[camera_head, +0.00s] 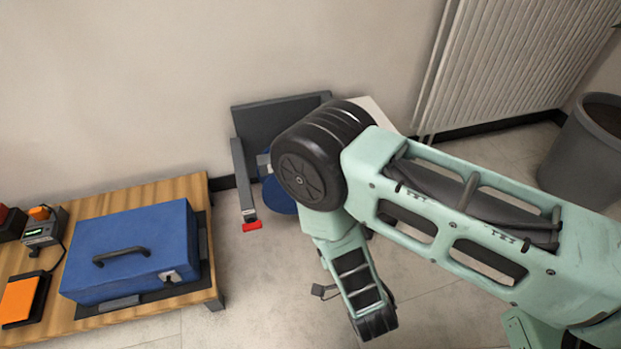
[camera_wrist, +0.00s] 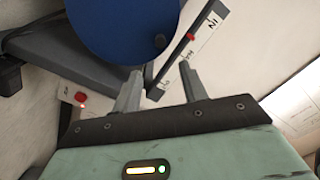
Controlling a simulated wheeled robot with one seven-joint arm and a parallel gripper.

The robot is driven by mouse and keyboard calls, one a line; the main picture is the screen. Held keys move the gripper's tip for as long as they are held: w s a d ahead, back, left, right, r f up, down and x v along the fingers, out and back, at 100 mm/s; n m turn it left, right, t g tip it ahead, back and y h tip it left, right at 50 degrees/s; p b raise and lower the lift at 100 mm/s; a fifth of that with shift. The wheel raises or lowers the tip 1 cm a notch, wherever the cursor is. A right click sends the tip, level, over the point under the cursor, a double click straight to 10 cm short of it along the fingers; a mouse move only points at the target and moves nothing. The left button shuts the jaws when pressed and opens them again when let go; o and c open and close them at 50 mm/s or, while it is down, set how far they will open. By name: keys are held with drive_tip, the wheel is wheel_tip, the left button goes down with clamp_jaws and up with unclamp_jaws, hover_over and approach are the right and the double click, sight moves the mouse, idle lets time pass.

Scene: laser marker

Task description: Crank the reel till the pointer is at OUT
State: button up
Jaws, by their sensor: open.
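The reel is a blue disc (camera_wrist: 120,25) at the top of the wrist view; part of it (camera_head: 278,197) shows behind my arm in the head view. A small dark knob (camera_wrist: 160,41) sits at the disc's edge, perhaps the crank handle. A dark strip with a white scale (camera_wrist: 205,40) is right of the disc, marked IN near its upper end. A red pointer (camera_wrist: 190,37) is on it, below IN; the scale's lower lettering is partly hidden. My gripper (camera_wrist: 161,70) is open, its fingers just below the knob, apparently with nothing between them.
A dark grey frame (camera_head: 270,118) stands by the wall, with a red-tipped bar (camera_head: 251,226) at its left. A wooden table (camera_head: 178,190) holds a blue case (camera_head: 135,250). A grey bin (camera_head: 590,145) and radiator (camera_head: 500,60) are at right.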

drive_tip(key=b+x, duration=0.5)
drive_tip(key=x, duration=0.9)
drive_tip(key=shift+w+a+f+b, duration=0.1)
drive_tip(key=shift+w+f+b, duration=0.05)
drive_tip(key=shift+b, duration=0.15)
drive_tip(key=shift+w+a, duration=0.2)
drive_tip(key=shift+w, duration=0.45)
clamp_jaws()
